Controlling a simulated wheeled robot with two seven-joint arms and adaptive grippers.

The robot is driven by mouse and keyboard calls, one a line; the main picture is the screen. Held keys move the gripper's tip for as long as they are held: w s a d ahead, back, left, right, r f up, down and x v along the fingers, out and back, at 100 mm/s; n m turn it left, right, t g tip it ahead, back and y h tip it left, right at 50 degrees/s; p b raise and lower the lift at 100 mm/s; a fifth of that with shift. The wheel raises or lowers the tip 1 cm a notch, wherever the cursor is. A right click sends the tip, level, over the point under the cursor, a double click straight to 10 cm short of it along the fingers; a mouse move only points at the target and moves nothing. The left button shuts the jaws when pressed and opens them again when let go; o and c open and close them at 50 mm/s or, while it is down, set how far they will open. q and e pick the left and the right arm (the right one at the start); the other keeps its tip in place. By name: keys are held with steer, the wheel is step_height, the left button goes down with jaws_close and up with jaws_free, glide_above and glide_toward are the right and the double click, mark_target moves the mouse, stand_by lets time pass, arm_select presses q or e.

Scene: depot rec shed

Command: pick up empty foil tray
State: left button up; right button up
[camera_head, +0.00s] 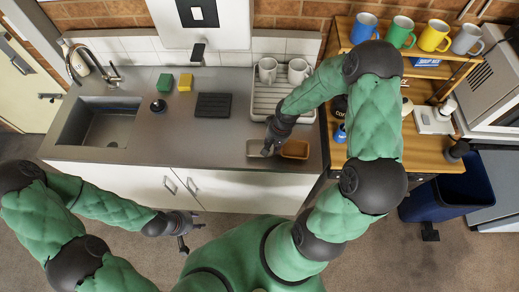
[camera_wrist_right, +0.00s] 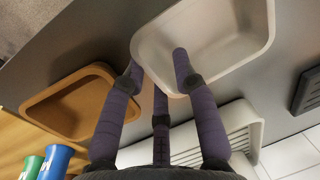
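The foil tray (camera_head: 253,148) is a pale silver-grey, shallow tray with rounded corners near the counter's front edge. In the right wrist view the foil tray (camera_wrist_right: 225,40) appears empty. My right gripper (camera_head: 267,150) is above its right side. In the right wrist view, my right gripper (camera_wrist_right: 160,70) has its fingers spread around the tray's near side wall, one over the inside and others on the outer side. I cannot tell whether they touch it. My left gripper (camera_head: 187,232) is open and empty in front of the cabinets, below the counter.
A brown tray (camera_head: 296,149) sits just right of the foil tray; it also shows in the right wrist view (camera_wrist_right: 70,103). A white drying rack (camera_head: 262,105) with mugs stands behind. A dark ribbed mat (camera_head: 213,105) and a sink (camera_head: 98,125) are further left.

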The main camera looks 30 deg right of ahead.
jaws_close()
steer(key=shift+r, duration=0.1)
